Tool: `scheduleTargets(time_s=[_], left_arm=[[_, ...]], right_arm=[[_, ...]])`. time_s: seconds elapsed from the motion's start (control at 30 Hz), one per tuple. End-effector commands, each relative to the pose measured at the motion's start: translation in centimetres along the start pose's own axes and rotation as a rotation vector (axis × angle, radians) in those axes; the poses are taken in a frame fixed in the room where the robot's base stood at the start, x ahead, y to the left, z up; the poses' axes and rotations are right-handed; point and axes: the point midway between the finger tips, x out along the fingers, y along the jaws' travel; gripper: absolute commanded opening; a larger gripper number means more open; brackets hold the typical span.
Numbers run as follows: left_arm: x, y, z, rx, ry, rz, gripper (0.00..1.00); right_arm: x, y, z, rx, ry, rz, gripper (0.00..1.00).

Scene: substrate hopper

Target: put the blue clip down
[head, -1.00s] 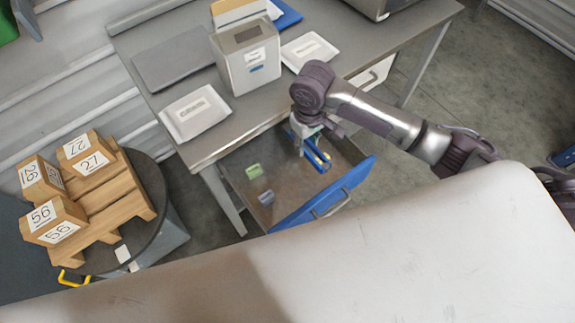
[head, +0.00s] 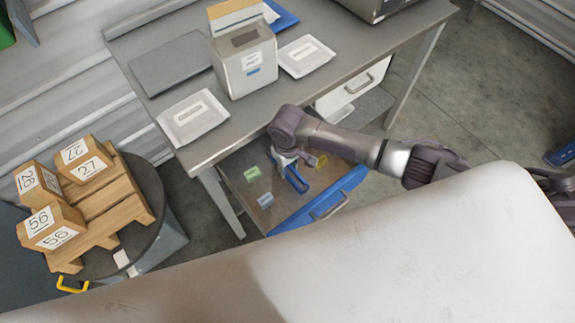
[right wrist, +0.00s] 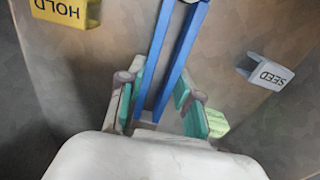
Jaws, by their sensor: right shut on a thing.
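The blue clip (right wrist: 176,55), long and narrow with two prongs, is between the fingers of my right gripper (right wrist: 164,100) in the right wrist view. The right gripper is shut on it. In the head view the right gripper (head: 286,160) is inside the open drawer, with the blue clip (head: 297,180) extending from it toward the blue drawer front. I cannot tell whether the clip touches the drawer floor. My left gripper is not in view.
The drawer (head: 325,208) also holds a green clip (head: 251,173), a grey SEED clip (right wrist: 265,72) and a yellow HOLD clip (right wrist: 66,10). The tabletop above carries white trays (head: 193,117) and a grey box (head: 246,70). Wooden numbered blocks (head: 50,225) stand at left.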

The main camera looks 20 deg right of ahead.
Motion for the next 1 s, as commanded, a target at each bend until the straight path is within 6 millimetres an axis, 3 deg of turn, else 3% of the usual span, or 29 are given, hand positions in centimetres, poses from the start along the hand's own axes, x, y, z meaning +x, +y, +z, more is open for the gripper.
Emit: scheduleTargets(time_s=[0.27, 0.3, 0.43, 0.77, 1.0], left_arm=[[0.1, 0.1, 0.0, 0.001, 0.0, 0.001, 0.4], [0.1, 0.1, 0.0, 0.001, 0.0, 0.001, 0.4], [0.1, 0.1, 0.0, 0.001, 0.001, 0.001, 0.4], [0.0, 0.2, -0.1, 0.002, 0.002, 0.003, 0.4], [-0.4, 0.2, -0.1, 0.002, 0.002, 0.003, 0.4]], right_arm=[[0.2, 0.0, 0.0, 0.0, 0.0, 0.0, 0.02], [0.2, 0.0, 0.0, -0.001, 0.001, 0.0, 0.37], [0.2, 0.0, 0.0, -0.001, 0.001, 0.0, 0.59], [0.0, 0.0, 0.0, -0.001, 0.001, 0.0, 0.59], [-3.5, 0.0, -0.1, -0.003, 0.005, -0.001, 0.59]])
